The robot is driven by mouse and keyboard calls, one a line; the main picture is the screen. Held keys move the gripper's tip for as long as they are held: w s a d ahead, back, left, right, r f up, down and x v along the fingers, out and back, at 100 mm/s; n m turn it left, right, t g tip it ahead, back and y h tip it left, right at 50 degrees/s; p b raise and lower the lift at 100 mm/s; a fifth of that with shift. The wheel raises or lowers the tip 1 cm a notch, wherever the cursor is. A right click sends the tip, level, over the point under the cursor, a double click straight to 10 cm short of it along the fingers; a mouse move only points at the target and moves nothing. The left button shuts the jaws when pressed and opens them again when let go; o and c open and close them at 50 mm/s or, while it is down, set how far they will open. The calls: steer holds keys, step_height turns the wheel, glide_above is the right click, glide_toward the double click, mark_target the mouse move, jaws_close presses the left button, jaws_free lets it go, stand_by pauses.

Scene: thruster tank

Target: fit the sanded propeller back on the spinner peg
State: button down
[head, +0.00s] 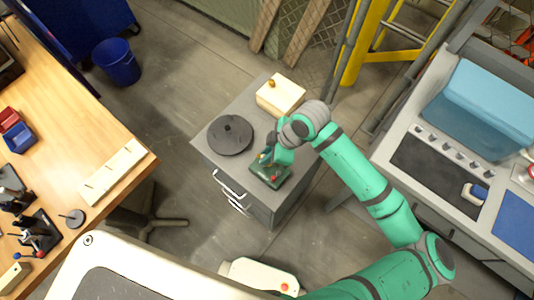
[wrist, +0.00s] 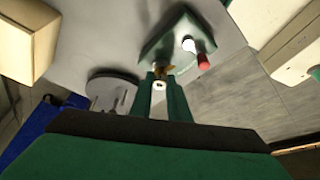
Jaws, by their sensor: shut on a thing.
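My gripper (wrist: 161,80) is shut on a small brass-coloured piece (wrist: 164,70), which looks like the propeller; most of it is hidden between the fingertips. In the head view my gripper (head: 277,157) is over the near part of the grey cabinet. Just below the fingertips is a green-based unit (head: 270,174), also in the wrist view (wrist: 158,49), with a white post and a red end (wrist: 203,61). It seems to be the spinner. Its peg is hidden, and I cannot tell whether the propeller touches it.
On the grey cabinet top (head: 207,150), a dark round disc (head: 230,136) with a knob lies to the left. A cream block (head: 284,97) with a brass-coloured piece (head: 271,84) stands behind. A wooden bench (head: 85,150) is at left, a tank bench (head: 440,165) at right.

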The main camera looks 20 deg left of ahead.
steer(key=shift+f, duration=0.45)
stand_by(0.3)
steer(key=c, duration=1.6)
jaws_free()
steer(key=shift+r, duration=0.1)
steer(key=v, duration=0.4)
steer(key=a+v, duration=0.1)
steer(key=v, duration=0.9)
steer(key=shift+s+a+r, duration=0.1)
steer(key=shift+s+r, duration=0.05)
steer(key=shift+r, duration=0.3)
